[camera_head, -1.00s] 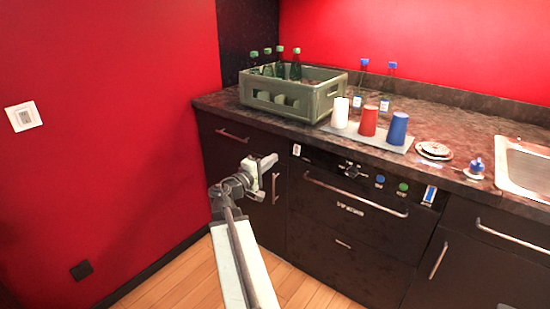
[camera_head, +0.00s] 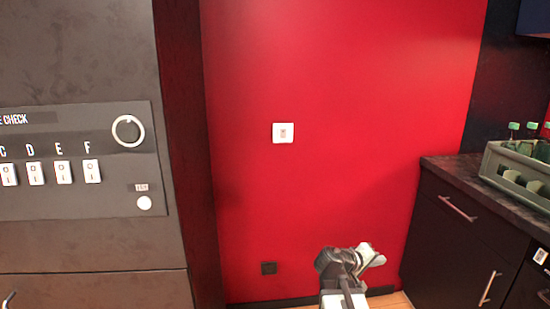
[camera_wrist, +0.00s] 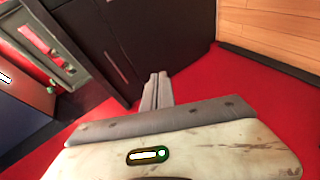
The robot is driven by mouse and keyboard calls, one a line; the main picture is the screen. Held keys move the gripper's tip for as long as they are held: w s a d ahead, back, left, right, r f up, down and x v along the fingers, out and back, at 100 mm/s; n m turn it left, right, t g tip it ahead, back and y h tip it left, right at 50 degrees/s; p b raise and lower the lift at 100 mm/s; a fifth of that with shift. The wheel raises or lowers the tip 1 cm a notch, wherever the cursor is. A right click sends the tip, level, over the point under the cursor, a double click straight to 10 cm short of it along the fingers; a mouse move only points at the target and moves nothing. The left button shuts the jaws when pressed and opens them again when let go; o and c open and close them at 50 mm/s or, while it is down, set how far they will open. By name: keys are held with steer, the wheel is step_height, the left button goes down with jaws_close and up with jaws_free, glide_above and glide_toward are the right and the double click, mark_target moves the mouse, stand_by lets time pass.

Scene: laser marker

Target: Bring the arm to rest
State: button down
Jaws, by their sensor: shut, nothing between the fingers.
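My gripper (camera_head: 372,256) shows low in the head view, right of the middle, in front of the red wall. It holds nothing. In the wrist view its two grey fingers (camera_wrist: 158,84) lie together and point up the picture. My pale arm link runs down out of the bottom of the head view. No object touches the gripper in either view.
A dark panel (camera_head: 80,196) with switches and a dial fills the left. At right are a dark cabinet (camera_head: 450,240) and a grey-green bottle crate (camera_head: 518,187).

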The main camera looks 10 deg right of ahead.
steer(key=s+a+f+g+y, duration=0.15)
steer(key=a+f+y, duration=0.3)
steer(key=a, duration=0.55)
steer(key=s+a+f+g+y, duration=0.1)
steer(key=s+a+f+y, duration=0.3)
steer(key=a, duration=0.7)
steer(key=s+a+f+g+y, duration=0.2)
steer(key=a+f+y, duration=0.3)
steer(key=a, duration=0.5)
step_height(320, 180, up, 25)
steer(key=p, duration=2.5)
steer(key=shift+w+d+m+h+p, duration=0.2)
steer(key=shift+m+h+p, duration=0.1)
steer(key=shift+m+h, duration=0.15)
steer(key=shift+t, duration=0.25)
